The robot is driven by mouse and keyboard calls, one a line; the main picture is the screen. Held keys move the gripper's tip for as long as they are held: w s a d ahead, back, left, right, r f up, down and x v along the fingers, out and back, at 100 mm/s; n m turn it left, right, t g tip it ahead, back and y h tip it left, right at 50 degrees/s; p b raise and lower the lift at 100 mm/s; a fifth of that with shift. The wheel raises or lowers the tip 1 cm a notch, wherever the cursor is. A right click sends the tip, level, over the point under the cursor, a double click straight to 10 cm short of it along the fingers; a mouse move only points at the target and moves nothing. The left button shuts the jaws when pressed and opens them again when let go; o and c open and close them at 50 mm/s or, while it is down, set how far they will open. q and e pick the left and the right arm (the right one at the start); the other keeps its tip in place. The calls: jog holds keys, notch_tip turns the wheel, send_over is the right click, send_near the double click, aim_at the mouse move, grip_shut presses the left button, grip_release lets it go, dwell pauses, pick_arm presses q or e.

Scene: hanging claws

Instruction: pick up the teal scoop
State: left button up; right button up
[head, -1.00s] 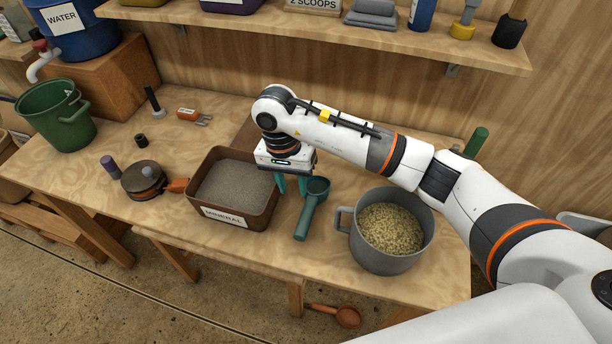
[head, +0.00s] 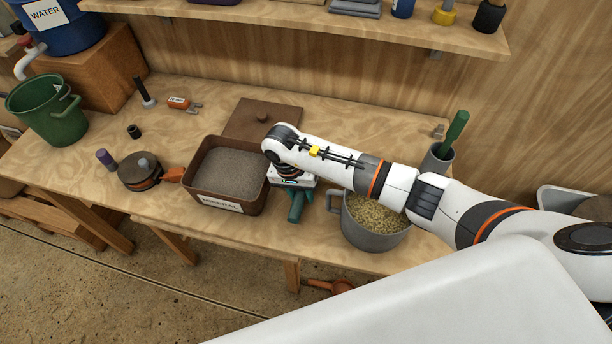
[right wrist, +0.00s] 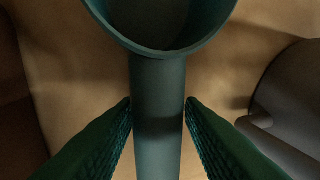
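The teal scoop (head: 295,209) rests on the bench between the mineral box and the grey pot, partly hidden under my right gripper (head: 290,186). In the right wrist view, the scoop's round bowl is at the top and its handle (right wrist: 158,115) runs down the middle. My right gripper's two dark green fingers (right wrist: 158,103) lie on either side of the handle, just below the bowl, and their tips meet its edges. The gripper appears shut on the handle. My left gripper is not in view.
The mineral box (head: 188,187) stands close left of the scoop, with a brown lid (head: 262,117) behind. The grey pot of grain (head: 375,239) is close right, its handle facing the scoop. A shelf (head: 310,30) overhangs the back.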

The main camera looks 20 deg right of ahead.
jog(key=shift+f, duration=0.2)
grip_shut()
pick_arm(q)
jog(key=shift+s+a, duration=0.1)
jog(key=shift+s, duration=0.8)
pick_arm(e)
jog(key=shift+w, duration=0.1)
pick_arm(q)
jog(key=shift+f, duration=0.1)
pick_arm(e)
jog(key=shift+r, duration=0.1)
